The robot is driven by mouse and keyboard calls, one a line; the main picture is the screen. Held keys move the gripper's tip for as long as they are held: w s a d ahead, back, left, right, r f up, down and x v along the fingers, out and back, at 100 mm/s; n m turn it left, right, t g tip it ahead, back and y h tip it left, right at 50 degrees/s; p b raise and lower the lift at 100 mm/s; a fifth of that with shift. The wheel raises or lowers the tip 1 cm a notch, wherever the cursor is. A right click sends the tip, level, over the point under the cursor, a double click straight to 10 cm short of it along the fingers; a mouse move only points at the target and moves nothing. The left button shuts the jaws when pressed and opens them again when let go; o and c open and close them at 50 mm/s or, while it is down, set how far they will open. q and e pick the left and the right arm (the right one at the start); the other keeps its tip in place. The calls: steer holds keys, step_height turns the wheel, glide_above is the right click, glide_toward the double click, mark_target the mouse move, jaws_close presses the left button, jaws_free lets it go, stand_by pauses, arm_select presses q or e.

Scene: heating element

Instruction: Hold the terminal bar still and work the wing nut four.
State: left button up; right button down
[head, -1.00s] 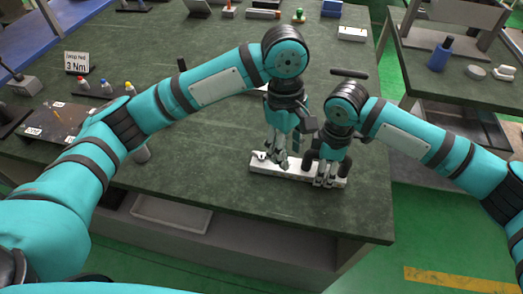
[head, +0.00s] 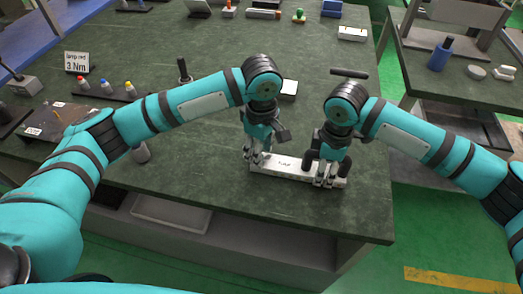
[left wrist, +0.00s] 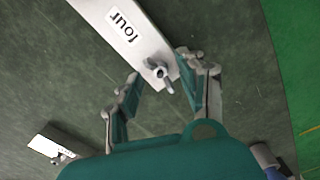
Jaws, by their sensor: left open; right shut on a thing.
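The terminal bar (head: 292,171) is a long white bar on the green bench near its front edge; its label "four" shows in the left wrist view (left wrist: 125,27). Wing nut four (left wrist: 160,73) is a small grey metal nut near the bar's end. My left gripper (head: 256,159) is over the bar's left end, open. In the left wrist view its fingers stand apart on either side of the bar's end, with the wing nut between them. My right gripper (head: 328,182) is shut on the bar's right end. In the head view my left gripper hides the wing nut.
A sign reading 3 Nm (head: 77,63) and several coloured-top items (head: 105,85) stand at the bench's left. A dark handled tool (head: 183,70) stands behind my left arm. In the left wrist view, another pale block (left wrist: 58,143) lies at lower left.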

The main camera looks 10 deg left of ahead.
arm_select(q)
steer(key=shift+f, duration=0.4)
arm_select(e)
steer(key=shift+s+d+f, duration=0.1)
steer(key=shift+f, duration=0.1)
